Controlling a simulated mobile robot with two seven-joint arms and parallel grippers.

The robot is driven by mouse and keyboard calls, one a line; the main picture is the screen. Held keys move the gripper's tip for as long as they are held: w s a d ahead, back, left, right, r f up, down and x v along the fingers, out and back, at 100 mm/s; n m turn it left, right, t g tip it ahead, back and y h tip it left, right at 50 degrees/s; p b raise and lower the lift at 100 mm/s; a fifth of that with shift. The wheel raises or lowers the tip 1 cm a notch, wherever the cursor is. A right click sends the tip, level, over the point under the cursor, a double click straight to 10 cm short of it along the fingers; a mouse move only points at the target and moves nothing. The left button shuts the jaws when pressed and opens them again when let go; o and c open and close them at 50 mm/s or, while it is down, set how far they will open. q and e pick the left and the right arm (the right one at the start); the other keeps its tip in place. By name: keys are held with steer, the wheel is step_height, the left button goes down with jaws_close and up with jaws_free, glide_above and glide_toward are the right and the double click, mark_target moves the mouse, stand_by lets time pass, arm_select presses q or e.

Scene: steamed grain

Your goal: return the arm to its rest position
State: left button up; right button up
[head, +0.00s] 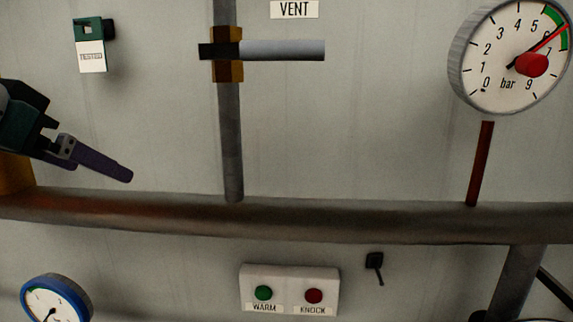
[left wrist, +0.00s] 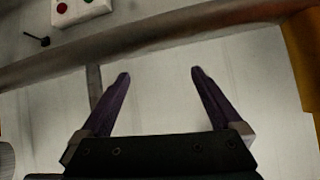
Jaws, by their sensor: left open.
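My left gripper (head: 128,177) comes in from the left edge in the head view, just above the horizontal pipe. In the left wrist view its two purple fingers (left wrist: 158,76) stand wide apart with nothing between them. The gripper is open and empty, apart from the valve lever and the gauges. My right gripper is in neither view.
A horizontal pipe (head: 330,220) crosses the wall. A vertical pipe (head: 231,140) carries a grey lever (head: 282,50) under a VENT label (head: 294,9). A large gauge (head: 500,75) is upper right, a blue-rimmed gauge (head: 57,300) lower left. A button box (head: 289,279) sits below.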

arm_select(q)
steer(key=s+d+f+g, duration=0.2)
steer(key=s+d+f, duration=0.1)
steer(key=s+f, duration=0.45)
steer(key=s+d+f+g, duration=0.2)
steer(key=s+d+f, duration=0.1)
steer(key=s+f, duration=0.45)
steer(key=s+f+g+y, duration=0.1)
steer(key=s+f+g, duration=0.1)
steer(key=s, duration=1.2)
steer(key=shift+s+d+f+n+g, duration=0.15)
steer(key=shift+d+f+n+g, duration=0.1)
steer(key=shift+f+n+g, duration=0.25)
steer(key=shift+f, duration=0.1)
